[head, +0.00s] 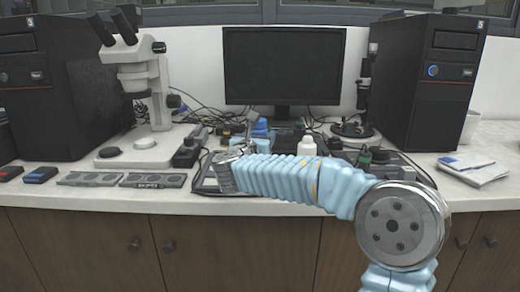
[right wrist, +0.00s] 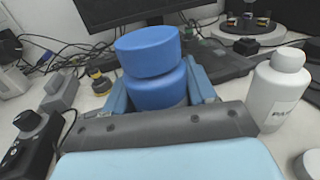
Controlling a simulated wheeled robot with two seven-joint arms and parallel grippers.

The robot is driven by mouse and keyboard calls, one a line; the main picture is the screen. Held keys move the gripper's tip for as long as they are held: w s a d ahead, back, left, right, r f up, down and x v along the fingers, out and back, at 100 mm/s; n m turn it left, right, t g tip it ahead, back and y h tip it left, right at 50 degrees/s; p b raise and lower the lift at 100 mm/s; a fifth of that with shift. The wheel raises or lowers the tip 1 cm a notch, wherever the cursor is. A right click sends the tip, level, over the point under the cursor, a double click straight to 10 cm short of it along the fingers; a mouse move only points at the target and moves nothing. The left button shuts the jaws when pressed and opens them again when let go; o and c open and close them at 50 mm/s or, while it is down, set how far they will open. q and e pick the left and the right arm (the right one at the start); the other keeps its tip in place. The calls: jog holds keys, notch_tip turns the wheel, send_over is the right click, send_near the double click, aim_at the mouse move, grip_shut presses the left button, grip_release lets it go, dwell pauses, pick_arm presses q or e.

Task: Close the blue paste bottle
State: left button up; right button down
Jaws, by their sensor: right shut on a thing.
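The blue paste bottle shows in the right wrist view as a blue round lower part (right wrist: 158,90) with a wide blue cap-like top (right wrist: 148,50) above it. The top looks slightly tilted, and I cannot tell whether it is seated or fastened. My right gripper (right wrist: 162,92) is shut on the lower part, with a light-blue finger on each side. In the head view the blue top (head: 261,125) shows just behind my right gripper (head: 250,141), and my arm hides much of the area. My left gripper is in neither view.
A white bottle (head: 307,146) stands right of the gripper; it also shows in the right wrist view (right wrist: 278,90). A monitor (head: 284,66) stands behind, and a microscope (head: 140,75) stands left. Cables lie behind the gripper. The front left counter edge (head: 100,198) is clear.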

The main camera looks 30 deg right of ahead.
jog(key=f, duration=0.2)
jog(key=shift+w+d+f, duration=0.2)
jog(key=shift+w+f, duration=0.1)
jog(key=shift+f, duration=0.55)
jog(key=c, duration=0.8)
grip_release()
jog(key=shift+f+b, duration=0.2)
jog(key=shift+b, duration=0.1)
jog(key=o, duration=0.4)
jog(key=shift+o, duration=0.2)
jog(key=shift+r, duration=0.1)
jog(key=shift+r, duration=0.15)
jog(key=b+v, duration=0.1)
jog(key=v, duration=1.1)
jog(key=shift+a+b, duration=0.1)
jog(key=shift+b, duration=0.2)
